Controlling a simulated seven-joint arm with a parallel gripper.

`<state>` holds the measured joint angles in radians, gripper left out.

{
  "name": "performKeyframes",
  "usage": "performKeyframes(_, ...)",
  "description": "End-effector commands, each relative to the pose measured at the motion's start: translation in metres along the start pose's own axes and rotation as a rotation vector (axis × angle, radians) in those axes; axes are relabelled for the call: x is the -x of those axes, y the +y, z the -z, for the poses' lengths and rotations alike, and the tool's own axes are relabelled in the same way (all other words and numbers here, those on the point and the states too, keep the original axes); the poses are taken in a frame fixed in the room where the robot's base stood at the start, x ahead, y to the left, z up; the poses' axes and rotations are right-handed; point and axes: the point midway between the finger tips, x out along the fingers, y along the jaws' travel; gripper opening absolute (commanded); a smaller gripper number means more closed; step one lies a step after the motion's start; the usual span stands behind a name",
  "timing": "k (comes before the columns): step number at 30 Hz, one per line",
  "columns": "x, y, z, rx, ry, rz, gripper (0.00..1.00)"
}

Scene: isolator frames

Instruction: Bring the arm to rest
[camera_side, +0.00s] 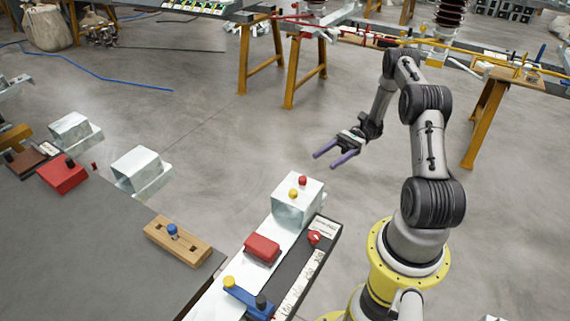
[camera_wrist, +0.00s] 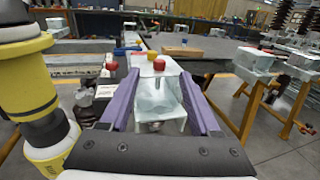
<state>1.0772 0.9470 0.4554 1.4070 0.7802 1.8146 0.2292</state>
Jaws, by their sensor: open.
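My gripper (camera_side: 338,154) is open, with two purple fingers spread apart and nothing between them. In the side view it hangs in the air above the bare floor, behind and to the right of a pale glassy block (camera_side: 298,207). The block has a red knob and a yellow knob on top. In the wrist view the gripper (camera_wrist: 160,92) frames this block (camera_wrist: 158,102) between its fingers, but the side view shows the two apart. My arm is bent, with the gripper reaching out to the left.
A white and dark panel carries a red block (camera_side: 262,247), a red knob (camera_side: 315,238) and a blue lever (camera_side: 248,298). A wooden piece with a blue knob (camera_side: 178,241) lies on the grey table (camera_side: 90,270). Orange trestles (camera_side: 290,75) stand behind. Floor around my gripper is clear.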

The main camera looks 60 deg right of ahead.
Motion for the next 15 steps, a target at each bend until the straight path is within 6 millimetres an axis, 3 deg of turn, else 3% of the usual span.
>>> performKeyframes(4,-0.018,-0.018,-0.024,0.058,0.057,-0.083,0.63)
performKeyframes(8,-0.049,-0.033,-0.074,0.157,0.143,-0.202,0.63)
performKeyframes(15,-0.121,-0.018,-0.158,0.358,0.352,-0.456,0.63)
